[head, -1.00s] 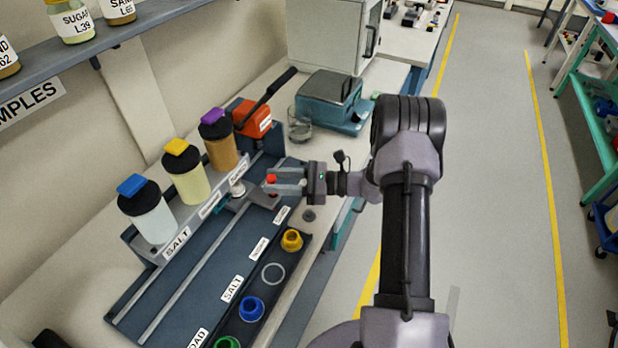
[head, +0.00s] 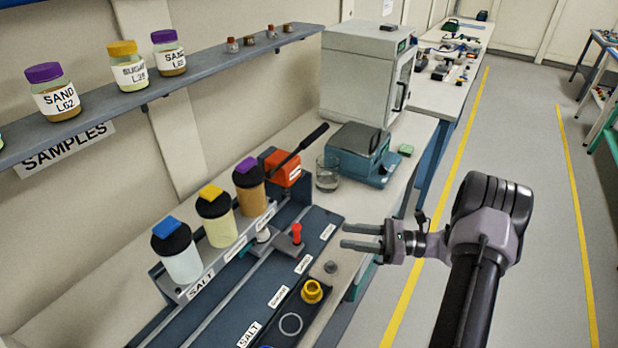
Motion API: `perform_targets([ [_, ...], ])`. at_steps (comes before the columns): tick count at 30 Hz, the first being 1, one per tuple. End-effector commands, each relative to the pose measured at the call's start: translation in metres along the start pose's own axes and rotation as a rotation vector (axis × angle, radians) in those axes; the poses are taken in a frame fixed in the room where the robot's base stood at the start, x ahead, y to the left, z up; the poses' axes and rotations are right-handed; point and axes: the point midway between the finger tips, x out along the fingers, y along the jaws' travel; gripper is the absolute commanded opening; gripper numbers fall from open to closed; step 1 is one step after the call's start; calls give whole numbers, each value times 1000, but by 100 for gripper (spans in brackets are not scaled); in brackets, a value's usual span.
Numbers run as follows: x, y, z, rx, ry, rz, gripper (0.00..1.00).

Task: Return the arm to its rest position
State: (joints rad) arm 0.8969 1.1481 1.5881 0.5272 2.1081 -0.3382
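My gripper (head: 345,235) is in the head view, right of the bench's dispensing rig. Its two fingers are apart with nothing between them, so it is open and empty. It points left, over the bench's front edge. A small red-topped piece (head: 297,232) stands on the rig to the left of the fingertips, apart from them. My arm stretches from the lower right, over the aisle floor.
Blue-, yellow- and purple-topped bottles stand in the rig (head: 205,283). Behind are an orange lever device (head: 284,166), a glass beaker (head: 327,178) and a teal machine (head: 360,155). A shelf (head: 200,80) with jars hangs at left. The aisle floor (head: 530,200) is clear.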

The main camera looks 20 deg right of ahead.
Motion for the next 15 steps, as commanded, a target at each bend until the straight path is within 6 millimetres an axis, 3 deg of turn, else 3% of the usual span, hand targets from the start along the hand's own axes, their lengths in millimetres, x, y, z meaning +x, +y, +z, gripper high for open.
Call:
perform_targets([
  [2,7,3,8,-21,24,29,38],
  [5,40,28,48,-130,154,180,38],
  [9,93,108,114,-429,453,498,38],
  [12,105,169,146,-697,656,678,38],
  [15,102,220,168,-1003,831,800,38],
])
